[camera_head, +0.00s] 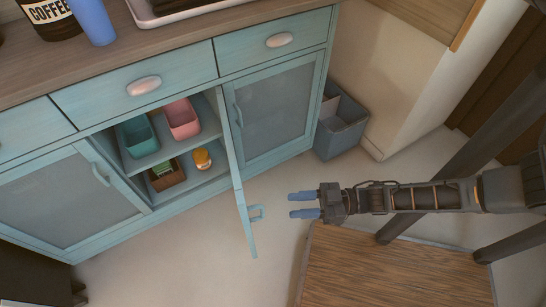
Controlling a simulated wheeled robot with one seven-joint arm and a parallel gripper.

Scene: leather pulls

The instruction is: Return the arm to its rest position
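My gripper (303,205) is at the right of the head view, with its two blue fingers pointing left. A gap shows between the fingers and nothing is held in it. My arm (420,197) stretches in from the right edge. The gripper is apart from the open cabinet door (242,205), to the right of the door's handle (256,213).
The teal cabinet (270,105) has one door open. Its shelves hold a green bin (138,136), a pink bin (182,118), a brown box (167,175) and an orange-capped jar (202,158). A grey bin (341,123) stands by a wall. Floor (190,250) is clear below.

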